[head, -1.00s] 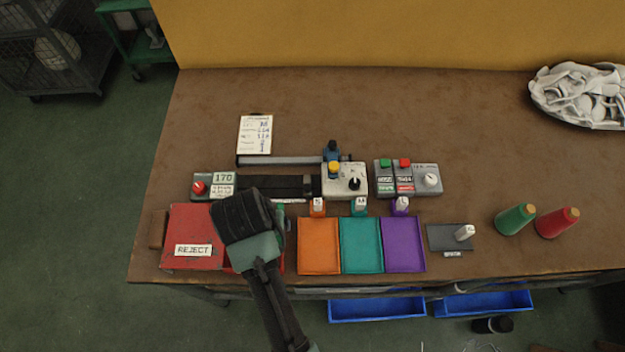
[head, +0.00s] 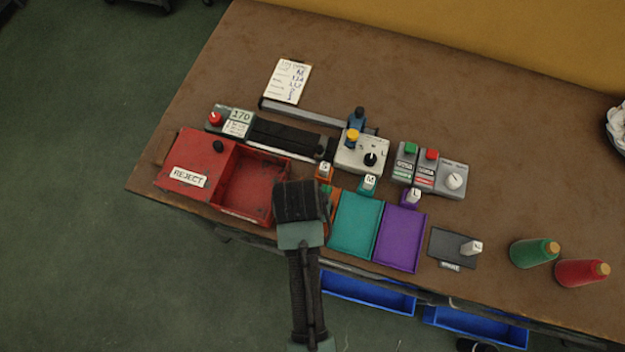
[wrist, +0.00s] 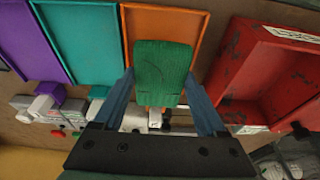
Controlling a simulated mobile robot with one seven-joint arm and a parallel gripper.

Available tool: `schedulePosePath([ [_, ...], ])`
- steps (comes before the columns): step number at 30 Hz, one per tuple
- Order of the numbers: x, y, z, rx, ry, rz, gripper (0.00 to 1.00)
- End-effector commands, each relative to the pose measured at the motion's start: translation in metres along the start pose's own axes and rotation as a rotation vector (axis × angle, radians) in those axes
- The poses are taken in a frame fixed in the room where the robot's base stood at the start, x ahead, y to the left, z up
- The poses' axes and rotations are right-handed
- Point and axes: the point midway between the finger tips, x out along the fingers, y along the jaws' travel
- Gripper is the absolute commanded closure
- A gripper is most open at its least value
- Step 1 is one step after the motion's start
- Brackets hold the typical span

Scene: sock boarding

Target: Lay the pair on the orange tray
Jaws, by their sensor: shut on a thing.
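The pair is a folded green bundle (wrist: 161,70), clear in the wrist view. My gripper (wrist: 160,84) is shut on it, with one blue finger at each side. In the wrist view the bundle overlaps the near part of the orange tray (wrist: 150,22), whose visible floor is bare. I cannot tell the height of the bundle above the tray. In the head view my gripper (head: 303,205) hides most of the orange tray, leaving only a thin strip (head: 331,222) at its right side. The bundle is largely hidden there.
The teal tray (head: 355,226) and purple tray (head: 401,238) lie to the right, both empty. The red reject bin (head: 274,168) is close on the left. Small tagged blocks, including an orange one (head: 324,173), stand behind the trays. A control box (head: 362,151) stands farther back.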

Motion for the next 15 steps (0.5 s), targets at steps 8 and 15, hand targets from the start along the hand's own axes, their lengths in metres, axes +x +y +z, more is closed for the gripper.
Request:
schedulePosePath([
  [8, 0.016, 0.000, 0.004, 0.001, 0.001, 0.000, 0.82],
  [15, 0.019, 0.000, 0.005, 0.001, 0.001, 0.000, 0.82],
])
